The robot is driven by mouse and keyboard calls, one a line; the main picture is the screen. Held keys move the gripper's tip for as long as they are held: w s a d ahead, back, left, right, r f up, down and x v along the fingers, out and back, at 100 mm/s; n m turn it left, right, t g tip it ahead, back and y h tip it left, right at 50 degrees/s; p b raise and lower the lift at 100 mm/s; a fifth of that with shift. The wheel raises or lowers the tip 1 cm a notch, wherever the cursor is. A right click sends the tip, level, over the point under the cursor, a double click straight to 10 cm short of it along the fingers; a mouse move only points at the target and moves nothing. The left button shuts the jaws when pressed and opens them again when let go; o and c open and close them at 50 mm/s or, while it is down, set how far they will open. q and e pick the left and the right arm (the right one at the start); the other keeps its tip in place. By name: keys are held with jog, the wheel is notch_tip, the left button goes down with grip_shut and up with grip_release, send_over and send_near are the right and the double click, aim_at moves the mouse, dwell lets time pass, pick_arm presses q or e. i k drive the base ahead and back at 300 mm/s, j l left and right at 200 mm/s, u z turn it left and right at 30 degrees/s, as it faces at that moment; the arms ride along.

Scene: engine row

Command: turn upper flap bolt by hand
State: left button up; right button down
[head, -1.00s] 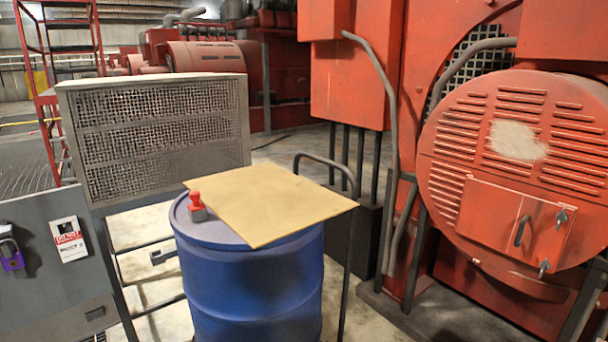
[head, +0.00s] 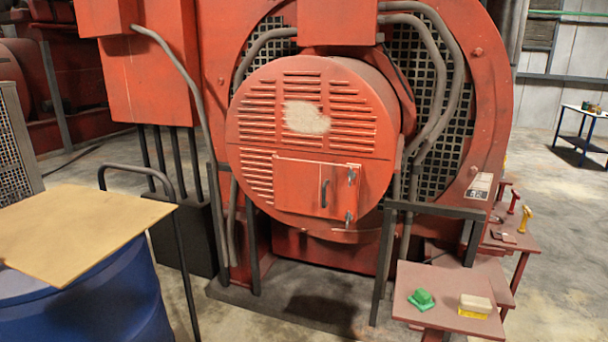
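The flap (head: 318,189) is a red rectangular panel low on the round louvred red cover (head: 312,135). It looks closed. The upper flap bolt (head: 351,175) is a small grey wing-shaped piece at the flap's upper right. A similar lower bolt (head: 348,217) sits at its lower right. A dark upright handle (head: 324,194) is on the flap, left of the bolts. Neither of my grippers shows in the head view.
A blue drum (head: 90,310) with a tan board (head: 75,225) on top stands at the left. A bent grey rail (head: 182,240) and a dark frame (head: 384,260) stand before the engine. A small red table (head: 440,322) at the lower right holds a green item (head: 422,299) and a yellow-white block (head: 475,306).

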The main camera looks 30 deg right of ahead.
aim_at(352, 175)
jog(key=k+l+z, duration=0.1)
jog(key=z, duration=1.05)
